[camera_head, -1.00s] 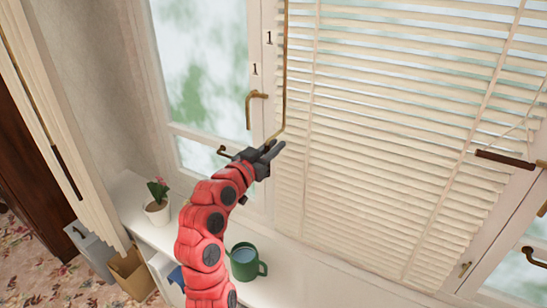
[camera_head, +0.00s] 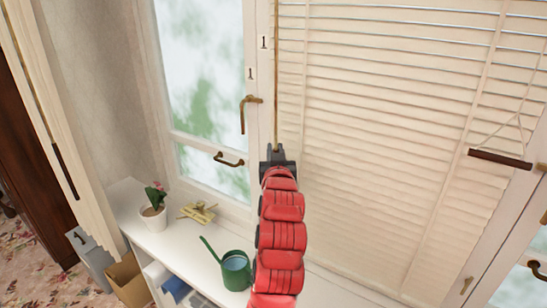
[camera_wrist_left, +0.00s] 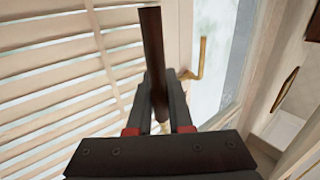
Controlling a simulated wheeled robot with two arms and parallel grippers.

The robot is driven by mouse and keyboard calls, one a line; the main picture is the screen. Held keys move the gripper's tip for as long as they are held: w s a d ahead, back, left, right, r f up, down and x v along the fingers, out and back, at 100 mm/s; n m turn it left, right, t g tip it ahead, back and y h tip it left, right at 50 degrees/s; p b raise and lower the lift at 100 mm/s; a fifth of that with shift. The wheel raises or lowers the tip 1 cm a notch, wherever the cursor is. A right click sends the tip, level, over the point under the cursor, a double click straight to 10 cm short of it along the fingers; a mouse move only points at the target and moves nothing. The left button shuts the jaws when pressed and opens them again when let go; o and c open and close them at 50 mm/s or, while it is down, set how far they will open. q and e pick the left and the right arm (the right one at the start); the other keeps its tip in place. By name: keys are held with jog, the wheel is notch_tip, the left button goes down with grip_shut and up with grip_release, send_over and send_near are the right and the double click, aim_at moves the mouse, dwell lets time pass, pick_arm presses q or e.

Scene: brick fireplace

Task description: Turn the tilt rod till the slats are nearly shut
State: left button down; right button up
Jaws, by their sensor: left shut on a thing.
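The tilt rod (camera_head: 276,85) hangs straight down the left edge of the cream slatted blind (camera_head: 385,130). My left gripper (camera_head: 277,150) is at the rod's lower end, pointing up along it. In the left wrist view, its two fingers (camera_wrist_left: 161,88) are shut around the rod's dark brown grip (camera_wrist_left: 152,40). In the head view, the slats lie close together with thin lines between them, a little lighter near the top. The wrist view shows narrow bright gaps between slats (camera_wrist_left: 50,70). My right gripper is in neither view.
A brass window handle (camera_head: 243,112) and a lower latch (camera_head: 229,160) are left of the rod. A potted plant (camera_head: 154,210), brass object (camera_head: 198,212) and green watering can (camera_head: 236,268) stand on the white shelf (camera_head: 175,240). A dark cord bar (camera_head: 500,158) hangs right.

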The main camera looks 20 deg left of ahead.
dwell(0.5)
pick_arm(q)
jog(key=c, duration=0.8)
grip_release()
jog(key=shift+c, duration=0.2)
jog(key=b+v, duration=1.2)
jog(key=v, duration=0.5)
jog(key=shift+d, duration=0.15)
jog(key=shift+s, duration=0.1)
